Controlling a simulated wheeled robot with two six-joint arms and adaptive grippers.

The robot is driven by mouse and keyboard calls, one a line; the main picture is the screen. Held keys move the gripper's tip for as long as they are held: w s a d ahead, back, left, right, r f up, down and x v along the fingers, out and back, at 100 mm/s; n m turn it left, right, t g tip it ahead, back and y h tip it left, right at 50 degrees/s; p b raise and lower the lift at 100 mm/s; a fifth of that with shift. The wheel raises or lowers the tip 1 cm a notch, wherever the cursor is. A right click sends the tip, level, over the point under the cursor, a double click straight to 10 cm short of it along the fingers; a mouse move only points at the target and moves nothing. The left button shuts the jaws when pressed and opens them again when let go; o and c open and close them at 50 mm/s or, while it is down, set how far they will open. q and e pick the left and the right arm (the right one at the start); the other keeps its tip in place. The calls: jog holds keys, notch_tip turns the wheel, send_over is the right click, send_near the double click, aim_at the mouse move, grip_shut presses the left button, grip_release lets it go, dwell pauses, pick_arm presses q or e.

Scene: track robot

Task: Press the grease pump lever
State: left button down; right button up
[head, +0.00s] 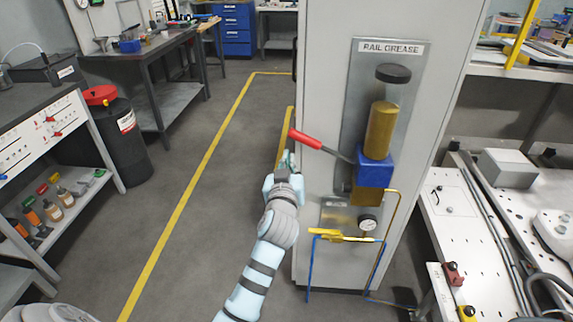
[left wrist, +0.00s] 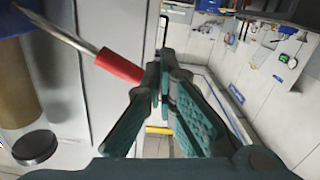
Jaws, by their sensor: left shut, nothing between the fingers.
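The grease pump stands on a grey panel labelled RAIL GREASE on the front of a tall light cabinet. It has an amber cylinder (head: 381,130) with a black cap and a blue block (head: 375,168) below. Its lever (head: 306,139) has a red grip and sticks out to the left, tilted up. My left gripper (head: 287,161) is shut and empty, just below the outer end of the red grip. In the left wrist view the red grip (left wrist: 119,66) ends close beside the shut fingers (left wrist: 163,85); I cannot tell whether they touch. My right gripper is not in view.
A gauge (head: 368,224) and a yellow-handled valve (head: 340,236) with pipes sit below the pump. A white bench (head: 453,228) stands right of the cabinet. A black bin (head: 121,135) with a red lid stands at left. The floor between is clear.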

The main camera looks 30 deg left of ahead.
pick_arm(q)
jog(key=v, duration=0.7)
jog(key=shift+w+d, duration=0.15)
dwell(0.5)
dwell(0.6)
